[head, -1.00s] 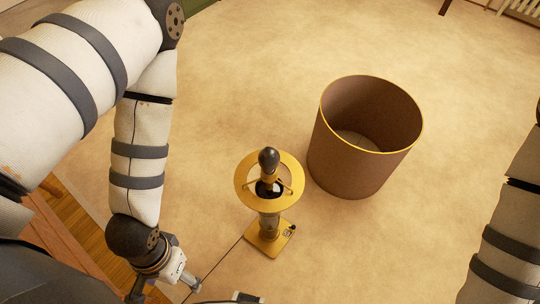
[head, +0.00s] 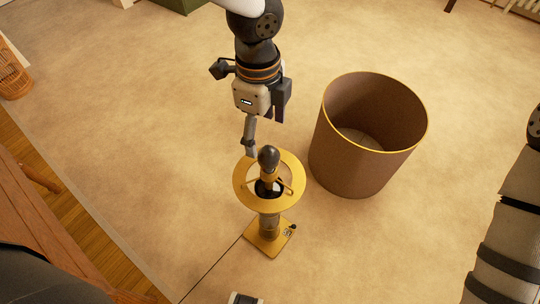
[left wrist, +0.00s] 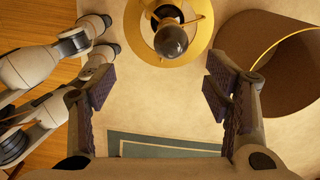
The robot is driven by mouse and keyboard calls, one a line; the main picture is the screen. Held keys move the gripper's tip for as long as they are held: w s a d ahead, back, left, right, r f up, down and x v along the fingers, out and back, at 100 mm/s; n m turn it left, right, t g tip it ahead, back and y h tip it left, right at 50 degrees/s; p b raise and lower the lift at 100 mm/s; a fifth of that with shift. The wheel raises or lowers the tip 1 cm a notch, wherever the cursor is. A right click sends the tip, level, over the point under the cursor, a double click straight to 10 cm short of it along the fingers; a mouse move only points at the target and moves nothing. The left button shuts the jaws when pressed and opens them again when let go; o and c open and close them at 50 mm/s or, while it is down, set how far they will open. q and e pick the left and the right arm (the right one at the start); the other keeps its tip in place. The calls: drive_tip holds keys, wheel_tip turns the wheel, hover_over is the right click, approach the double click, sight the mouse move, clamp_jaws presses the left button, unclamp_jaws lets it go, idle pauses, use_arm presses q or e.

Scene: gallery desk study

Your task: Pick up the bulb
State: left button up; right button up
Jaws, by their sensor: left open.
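The bulb (head: 268,157) is dark grey and rounded, and stands upright at the top of a brass lamp (head: 267,235) with a wide gold ring around its neck. In the left wrist view the bulb (left wrist: 171,40) shows near the top, beyond the fingertips and roughly between them. My left gripper (head: 264,136) is open and empty, just behind the bulb in the head view, its fingers spread wide in the left wrist view (left wrist: 155,85). It does not appear to touch the bulb. My right gripper is out of view; only part of my right arm shows at the right edge.
A large brown drum with a gold rim (head: 320,150) stands open-topped to the right of the lamp. A thin cord (head: 212,268) runs from the lamp's base. A wooden piece of furniture (head: 50,235) is at the left. The pale floor behind is mostly clear.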

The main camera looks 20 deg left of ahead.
sight(268, 149)
use_arm(q)
drive_tip(key=shift+w+a+m, duration=0.15)
drive_tip(key=shift+w+m, duration=0.25)
drive_tip(key=shift+w, duration=0.05)
wheel_tip(268, 149, down, 5)
drive_tip(key=shift+f+b, duration=0.15)
drive_tip(key=shift+b, duration=0.25)
drive_tip(key=f, duration=0.3)
drive_tip(key=d+f, duration=0.1)
drive_tip(key=f, duration=0.1)
drive_tip(key=shift+w+f+b, duration=0.3)
drive_tip(key=shift+f, duration=0.05)
drive_tip(key=shift+a, duration=0.1)
drive_tip(key=c, duration=1)
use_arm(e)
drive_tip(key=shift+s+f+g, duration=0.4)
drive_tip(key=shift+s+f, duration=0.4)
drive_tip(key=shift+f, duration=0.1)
